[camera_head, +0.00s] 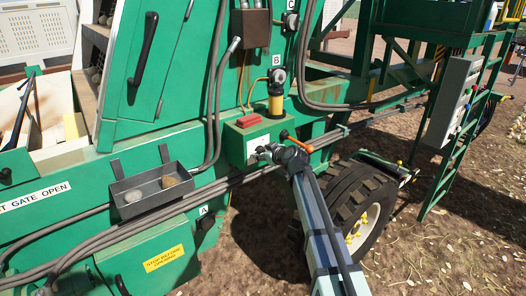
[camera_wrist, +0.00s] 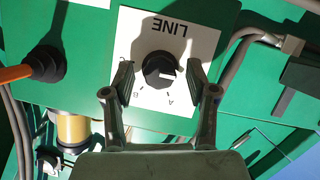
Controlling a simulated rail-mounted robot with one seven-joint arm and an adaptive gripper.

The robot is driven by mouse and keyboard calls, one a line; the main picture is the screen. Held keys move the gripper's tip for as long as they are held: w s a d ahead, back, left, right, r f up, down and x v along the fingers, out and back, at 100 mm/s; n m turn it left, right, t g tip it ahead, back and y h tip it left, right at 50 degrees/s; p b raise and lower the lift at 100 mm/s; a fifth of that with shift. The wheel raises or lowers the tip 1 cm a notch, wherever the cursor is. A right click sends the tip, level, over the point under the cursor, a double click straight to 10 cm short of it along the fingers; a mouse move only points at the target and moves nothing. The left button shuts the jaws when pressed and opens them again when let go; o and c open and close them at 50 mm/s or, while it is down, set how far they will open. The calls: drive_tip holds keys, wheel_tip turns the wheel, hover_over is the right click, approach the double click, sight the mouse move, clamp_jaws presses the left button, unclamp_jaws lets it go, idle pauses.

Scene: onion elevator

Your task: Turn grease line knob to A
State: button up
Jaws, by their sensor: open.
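The grease line knob (camera_wrist: 158,68) is round and black, on a white plate (camera_wrist: 185,32) marked LINE, which appears upside down in the wrist view. A light mark shows on the knob's right side. Small letters A and B are below the knob; which one the mark points to I cannot tell. My gripper (camera_wrist: 161,77) is open, with one finger at each side of the knob and gaps visible between. Whether the tips reach knob depth is unclear. In the head view my gripper (camera_head: 266,153) is at the plate (camera_head: 256,144), and the knob is hidden.
An orange-handled lever (camera_head: 298,142) is close to the right of my gripper. Hoses (camera_head: 215,185) run below, left of a large tyre (camera_head: 360,205). A grey tray (camera_head: 150,190) hangs further left.

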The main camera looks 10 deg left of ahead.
clamp_jaws()
drive_tip(key=shift+w+f+b, duration=0.1)
drive_tip(key=shift+f+b, duration=0.05)
drive_tip(key=shift+b, duration=0.5)
drive_tip(key=m+y+b, duration=0.1)
drive_tip(key=b, duration=0.1)
drive_tip(key=m+g+b, duration=0.1)
drive_tip(key=m+b, duration=0.1)
drive_tip(key=b, duration=0.1)
drive_tip(key=shift+w+d+f+g+y+b, duration=0.2)
drive_tip(key=shift+g+y+b, duration=0.1)
drive_tip(key=shift+y, duration=0.1)
drive_tip(key=shift+r+m+g+y+b, duration=0.1)
drive_tip(key=shift+m+g+y+b, duration=0.45)
drive_tip(key=shift+m+b, duration=0.65)
drive_tip(key=shift+r+m+g+y+b, duration=0.1)
drive_tip(key=shift+m+g+y+b, duration=0.15)
drive_tip(key=shift+m+y+b, duration=0.75)
drive_tip(key=shift+r+m, duration=0.1)
drive_tip(key=shift+m, duration=0.3)
